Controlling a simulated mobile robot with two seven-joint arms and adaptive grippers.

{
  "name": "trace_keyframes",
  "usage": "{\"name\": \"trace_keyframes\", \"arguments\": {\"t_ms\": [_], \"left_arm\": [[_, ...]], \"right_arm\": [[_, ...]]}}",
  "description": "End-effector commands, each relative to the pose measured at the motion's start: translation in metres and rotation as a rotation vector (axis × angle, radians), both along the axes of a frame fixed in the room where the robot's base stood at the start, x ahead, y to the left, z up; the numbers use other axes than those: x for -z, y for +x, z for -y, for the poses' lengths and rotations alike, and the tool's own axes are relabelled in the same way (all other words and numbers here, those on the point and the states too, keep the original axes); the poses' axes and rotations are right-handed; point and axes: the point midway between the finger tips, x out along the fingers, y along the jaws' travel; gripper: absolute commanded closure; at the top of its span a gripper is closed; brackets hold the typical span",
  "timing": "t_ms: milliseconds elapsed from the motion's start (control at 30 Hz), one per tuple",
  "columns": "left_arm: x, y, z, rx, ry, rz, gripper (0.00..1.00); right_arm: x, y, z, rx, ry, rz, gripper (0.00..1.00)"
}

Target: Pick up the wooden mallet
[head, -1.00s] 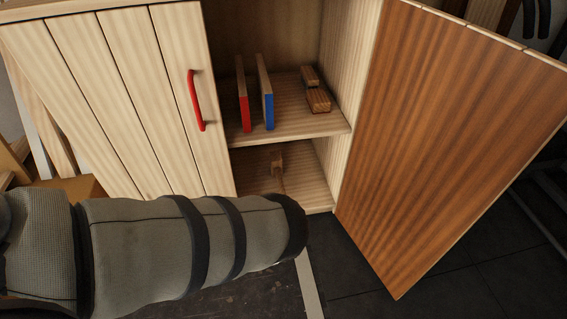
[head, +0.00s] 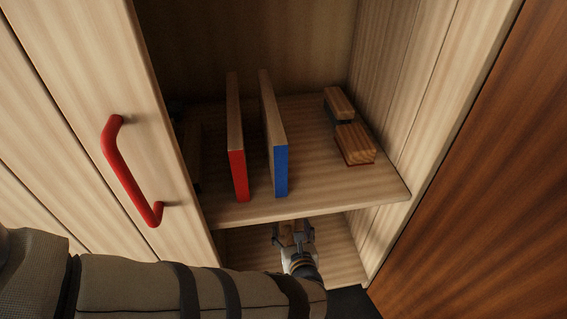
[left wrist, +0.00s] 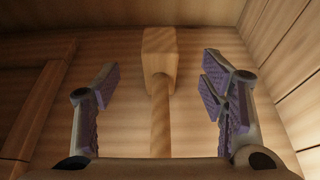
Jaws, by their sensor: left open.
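The wooden mallet (left wrist: 159,85) lies on the cabinet's lower shelf in the left wrist view. Its block head is farther in and its round handle runs toward my gripper. My left gripper (left wrist: 160,90) is open, with one finger on each side of the mallet and a gap on both sides. In the head view the left gripper (head: 292,232) reaches into the lower compartment. A little of the mallet (head: 291,240) shows between its fingers; my arm and the upper shelf hide the rest. My right gripper is not in view.
The upper shelf (head: 330,203) is just above my gripper. It holds a red-edged board (head: 237,150), a blue-edged board (head: 274,140) and a wooden block tool (head: 351,135). The right door (head: 470,200) stands open.

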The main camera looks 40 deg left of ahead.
Motion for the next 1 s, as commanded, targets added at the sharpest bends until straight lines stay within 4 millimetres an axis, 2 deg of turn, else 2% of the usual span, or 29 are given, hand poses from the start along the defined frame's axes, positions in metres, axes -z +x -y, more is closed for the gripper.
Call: {"name": "trace_keyframes", "arguments": {"t_ms": [67, 200, 433, 633, 933, 967, 1000], "left_arm": [[0.007, 0.004, -0.005, 0.002, 0.002, -0.003, 0.35], [0.026, 0.022, -0.029, -0.001, 0.004, -0.007, 0.35], [0.035, 0.044, -0.052, -0.001, 0.002, -0.003, 0.35], [0.052, 0.066, -0.078, -0.001, 0.002, -0.006, 0.35], [0.047, 0.073, -0.084, -0.001, -0.001, 0.0, 0.35], [0.047, 0.072, -0.084, -0.001, -0.001, 0.0, 0.37], [0.047, 0.072, -0.084, -0.001, -0.001, 0.0, 0.46]], "right_arm": [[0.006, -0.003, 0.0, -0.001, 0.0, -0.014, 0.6], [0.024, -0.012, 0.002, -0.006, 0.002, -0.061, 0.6], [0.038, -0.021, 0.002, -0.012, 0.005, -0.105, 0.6], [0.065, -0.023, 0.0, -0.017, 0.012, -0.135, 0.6], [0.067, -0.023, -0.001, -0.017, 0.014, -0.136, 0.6], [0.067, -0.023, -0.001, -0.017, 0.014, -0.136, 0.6], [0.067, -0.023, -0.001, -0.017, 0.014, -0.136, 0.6]]}}
